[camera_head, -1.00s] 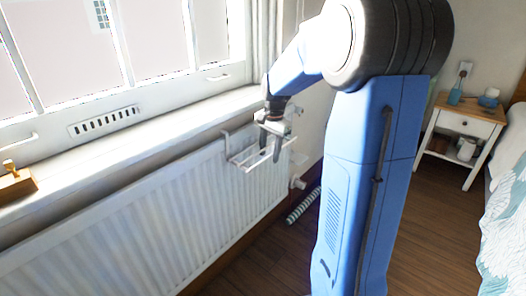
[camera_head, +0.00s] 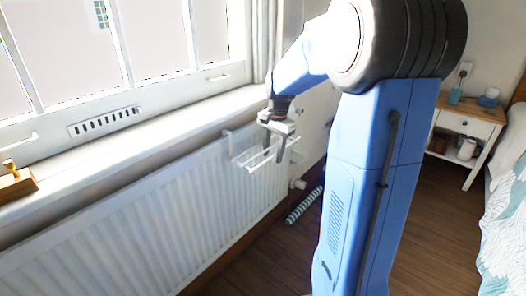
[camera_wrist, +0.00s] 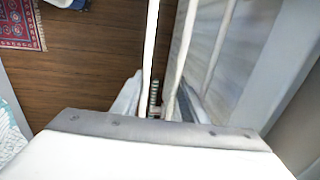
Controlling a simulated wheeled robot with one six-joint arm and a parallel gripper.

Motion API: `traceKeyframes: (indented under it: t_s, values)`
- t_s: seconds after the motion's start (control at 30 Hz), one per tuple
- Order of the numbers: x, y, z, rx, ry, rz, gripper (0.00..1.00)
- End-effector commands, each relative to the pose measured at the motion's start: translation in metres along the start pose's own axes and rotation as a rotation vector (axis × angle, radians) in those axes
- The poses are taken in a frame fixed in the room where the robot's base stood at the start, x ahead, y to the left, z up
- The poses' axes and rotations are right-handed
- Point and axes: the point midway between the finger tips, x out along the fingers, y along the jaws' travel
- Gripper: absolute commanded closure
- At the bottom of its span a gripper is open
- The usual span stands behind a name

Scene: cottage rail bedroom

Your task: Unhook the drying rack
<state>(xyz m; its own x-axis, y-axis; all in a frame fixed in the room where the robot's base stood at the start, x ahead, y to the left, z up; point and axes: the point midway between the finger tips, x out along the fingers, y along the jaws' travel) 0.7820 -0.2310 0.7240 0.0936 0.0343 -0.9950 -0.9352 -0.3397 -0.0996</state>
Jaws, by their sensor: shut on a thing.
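The white drying rack (camera_head: 246,160) is a small wire frame at the far end of the white radiator (camera_head: 150,215), below the window sill. Its bars (camera_wrist: 151,45) run up the wrist view. My gripper (camera_head: 274,148) points down over the rack, at the end of my blue arm. It is shut on the rack; in the wrist view its fingers (camera_wrist: 155,98) stand either side of a bar. I cannot tell whether the rack's hooks still touch the radiator's top edge.
The window sill (camera_head: 140,135) runs just above the radiator. A striped roll (camera_head: 304,205) lies on the wooden floor beyond the radiator's end. A nightstand (camera_head: 466,124) and a bed (camera_head: 505,215) stand at right. A patterned rug (camera_wrist: 20,25) shows in the wrist view.

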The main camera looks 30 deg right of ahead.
Motion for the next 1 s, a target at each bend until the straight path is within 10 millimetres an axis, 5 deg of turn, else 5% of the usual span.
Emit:
traceKeyframes:
  t_s: [1.0]
  values:
    - [-0.004,0.041,0.0,0.001,0.001,-0.001,0.81]
